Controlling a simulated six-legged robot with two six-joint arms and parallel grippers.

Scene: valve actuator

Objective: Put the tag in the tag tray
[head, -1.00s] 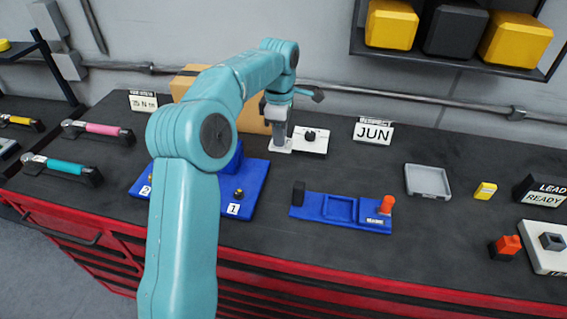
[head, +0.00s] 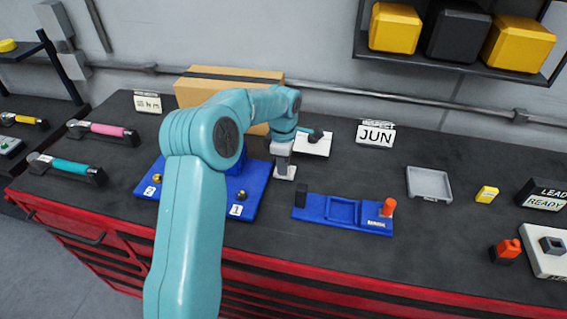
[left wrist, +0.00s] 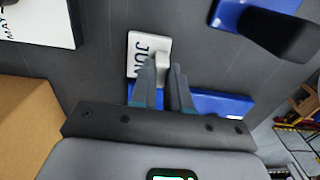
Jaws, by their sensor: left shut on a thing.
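My left gripper (head: 284,160) is shut on a small white tag (head: 285,173). In the left wrist view the fingertips (left wrist: 166,80) close on the tag's light upright grip, and the tag's face (left wrist: 141,45) reads JUN. In the head view the tag is between the white plate and the blue two-position board, close to the board's right edge; its height above the bench is hard to tell. A shallow grey tray (head: 429,185), apparently the tag tray, lies empty to the right. My right gripper is not in view.
A blue fixture (head: 343,212) with a black post and an orange knob lies between tag and tray. The blue board (head: 175,195) is left. A white plate (head: 312,143), a JUN sign (head: 376,134) and a cardboard box (head: 240,75) are behind. A yellow block (head: 486,194) is right of the tray.

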